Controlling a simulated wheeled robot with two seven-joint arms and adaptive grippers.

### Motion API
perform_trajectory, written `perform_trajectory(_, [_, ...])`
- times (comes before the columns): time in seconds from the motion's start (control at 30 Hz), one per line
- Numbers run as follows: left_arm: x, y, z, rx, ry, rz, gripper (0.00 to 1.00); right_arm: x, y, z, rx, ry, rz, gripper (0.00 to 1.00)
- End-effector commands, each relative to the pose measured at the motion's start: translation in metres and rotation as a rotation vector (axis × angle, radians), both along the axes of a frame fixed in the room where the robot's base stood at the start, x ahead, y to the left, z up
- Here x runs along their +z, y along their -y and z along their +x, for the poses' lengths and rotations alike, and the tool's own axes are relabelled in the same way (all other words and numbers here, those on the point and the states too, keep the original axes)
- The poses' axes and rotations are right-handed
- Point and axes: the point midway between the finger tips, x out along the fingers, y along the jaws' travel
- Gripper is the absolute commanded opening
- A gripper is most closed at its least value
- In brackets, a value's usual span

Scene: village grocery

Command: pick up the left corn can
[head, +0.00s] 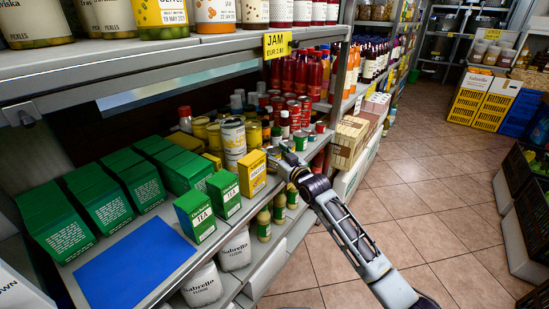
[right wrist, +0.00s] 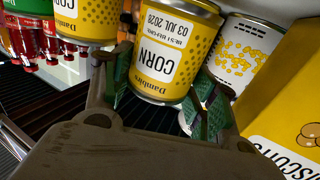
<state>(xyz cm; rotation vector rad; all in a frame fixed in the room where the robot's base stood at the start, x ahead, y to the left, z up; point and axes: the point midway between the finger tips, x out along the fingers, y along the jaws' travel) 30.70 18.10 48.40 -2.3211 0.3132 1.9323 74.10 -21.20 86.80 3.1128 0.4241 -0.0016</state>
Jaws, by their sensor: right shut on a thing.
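In the right wrist view, which is upside down, a yellow corn can (right wrist: 168,62) with a white label stands between the green pads of my right gripper (right wrist: 163,92). The pads are closed against its sides. A second yellow can (right wrist: 85,20) of the same brand is at the left edge of that view, apart from the fingers. In the head view my right gripper (head: 277,154) reaches in over the shelf's front edge, and a yellow can (head: 254,134) shows just behind it. My left gripper is not in view.
A white can with corn pictures (right wrist: 243,48) stands close beside the held can. A yellow biscuits box (right wrist: 285,100) is next to the gripper. Green tea boxes (head: 195,213) stand left along the shelf, beside a bare blue mat (head: 134,268). An upper shelf (head: 160,58) hangs above. The tiled floor (head: 410,205) is clear.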

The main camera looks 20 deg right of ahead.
Motion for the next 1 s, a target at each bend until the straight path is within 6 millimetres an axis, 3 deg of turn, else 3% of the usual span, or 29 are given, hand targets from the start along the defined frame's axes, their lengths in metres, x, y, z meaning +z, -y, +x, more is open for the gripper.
perform_trajectory(0.3, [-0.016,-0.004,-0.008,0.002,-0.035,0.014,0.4,0.053,0.0,0.0,0.0,0.006,0.0,0.27])
perform_trajectory(0.5, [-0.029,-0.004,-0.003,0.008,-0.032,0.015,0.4,0.073,0.0,0.0,-0.001,0.004,0.0,0.27])
perform_trajectory(1.0, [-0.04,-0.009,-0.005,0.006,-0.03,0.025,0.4,0.082,0.0,0.0,-0.001,0.003,0.001,0.27])
